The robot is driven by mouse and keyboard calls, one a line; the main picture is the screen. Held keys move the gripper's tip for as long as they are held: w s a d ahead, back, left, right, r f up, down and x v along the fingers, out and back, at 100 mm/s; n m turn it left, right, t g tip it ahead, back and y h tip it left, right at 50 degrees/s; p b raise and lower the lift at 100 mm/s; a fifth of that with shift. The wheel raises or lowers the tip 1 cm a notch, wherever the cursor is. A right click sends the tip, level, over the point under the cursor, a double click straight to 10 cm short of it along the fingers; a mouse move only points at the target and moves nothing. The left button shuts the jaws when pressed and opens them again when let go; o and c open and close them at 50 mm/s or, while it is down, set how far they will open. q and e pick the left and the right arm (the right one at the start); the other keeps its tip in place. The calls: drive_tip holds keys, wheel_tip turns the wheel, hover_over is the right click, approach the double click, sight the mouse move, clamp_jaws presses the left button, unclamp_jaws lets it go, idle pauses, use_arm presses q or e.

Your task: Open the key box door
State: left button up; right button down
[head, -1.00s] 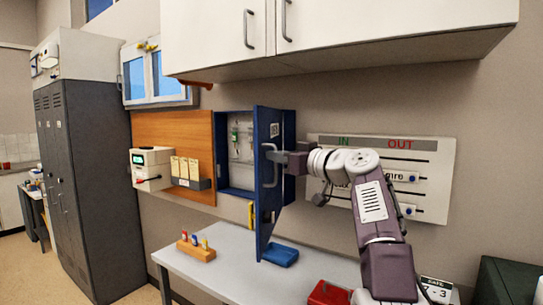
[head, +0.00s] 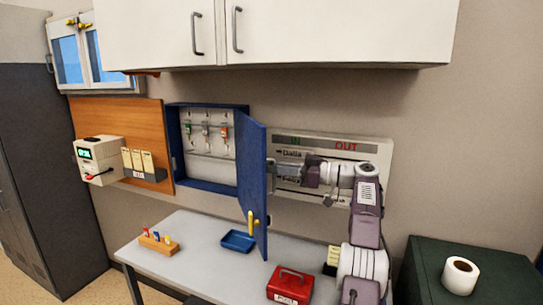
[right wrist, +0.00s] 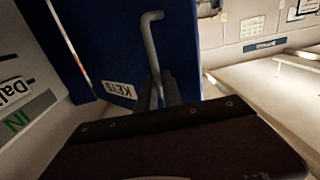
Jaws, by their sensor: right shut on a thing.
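The blue key box (head: 212,188) is on the wall with its door (head: 252,165) swung wide, hinged on its right side. The door's inner face shows in the head view, and a yellow piece (head: 251,221) is at its lower part. Keys (head: 205,130) hang inside on a pale back panel. My right gripper (head: 273,172) is on the door's outer side, partly hidden by it. In the right wrist view, its fingers (right wrist: 164,90) are shut on the grey bar handle (right wrist: 152,42), beside a KEYS label (right wrist: 120,89). My left gripper is not in view.
An IN/OUT board (head: 383,160) is on the wall behind my right arm. Below are a table (head: 200,262) with a blue tray (head: 238,241), a red box (head: 290,284) and a wooden key block (head: 158,243). White cupboards (head: 330,35) hang above.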

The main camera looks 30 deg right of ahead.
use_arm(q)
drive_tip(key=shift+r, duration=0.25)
use_arm(e)
drive_tip(key=shift+d+f, duration=0.2)
drive_tip(key=shift+d, duration=0.05)
